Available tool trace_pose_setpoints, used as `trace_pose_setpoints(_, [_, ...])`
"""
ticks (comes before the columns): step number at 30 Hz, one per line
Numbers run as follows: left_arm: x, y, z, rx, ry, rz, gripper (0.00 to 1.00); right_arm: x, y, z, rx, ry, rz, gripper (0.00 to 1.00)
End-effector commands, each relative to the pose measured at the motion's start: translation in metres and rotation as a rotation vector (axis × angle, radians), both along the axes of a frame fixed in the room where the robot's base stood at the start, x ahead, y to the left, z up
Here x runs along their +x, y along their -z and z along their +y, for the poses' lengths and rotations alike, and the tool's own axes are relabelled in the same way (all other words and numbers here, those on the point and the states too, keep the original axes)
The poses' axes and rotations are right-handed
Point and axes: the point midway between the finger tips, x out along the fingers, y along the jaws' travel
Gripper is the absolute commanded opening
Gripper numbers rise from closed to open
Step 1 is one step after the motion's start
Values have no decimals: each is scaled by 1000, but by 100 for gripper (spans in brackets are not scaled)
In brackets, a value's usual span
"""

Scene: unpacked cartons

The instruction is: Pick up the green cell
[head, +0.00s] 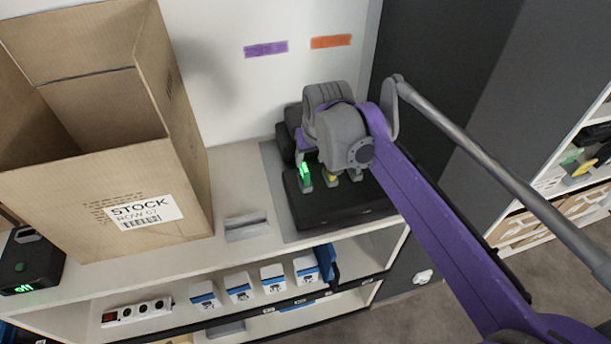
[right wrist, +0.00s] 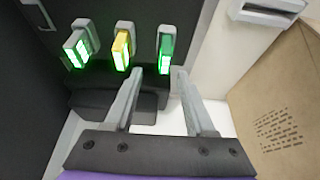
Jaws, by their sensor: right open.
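The green cell (head: 305,173) stands upright at the left end of a black charging dock (head: 345,205) on the bench. In the right wrist view the green cell (right wrist: 166,47) is the rightmost of three cells and shows a lit green strip. My right gripper (right wrist: 160,74) is open and empty. Its fingertips lie just short of the green cell, one to each side of it in the picture. In the head view the right gripper (head: 307,153) hangs over the dock and partly hides it. My left gripper is not in view.
A yellow cell (right wrist: 122,47) stands beside the green one, with a grey cell (right wrist: 77,45) beyond it. A large open carton (head: 120,190) stands to the left. A small grey block (head: 246,226) lies between carton and dock. A wall rises behind.

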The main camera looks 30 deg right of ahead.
Motion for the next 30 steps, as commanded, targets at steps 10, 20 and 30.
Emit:
trace_pose_setpoints(10, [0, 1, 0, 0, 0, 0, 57, 14, 34, 2, 0, -3, 0, 55])
trace_pose_setpoints(20, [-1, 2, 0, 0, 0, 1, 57, 24, 60, 1, 1, -1, 0, 55])
trace_pose_setpoints(30, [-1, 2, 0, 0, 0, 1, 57, 24, 59, 1, -1, -1, -1, 21])
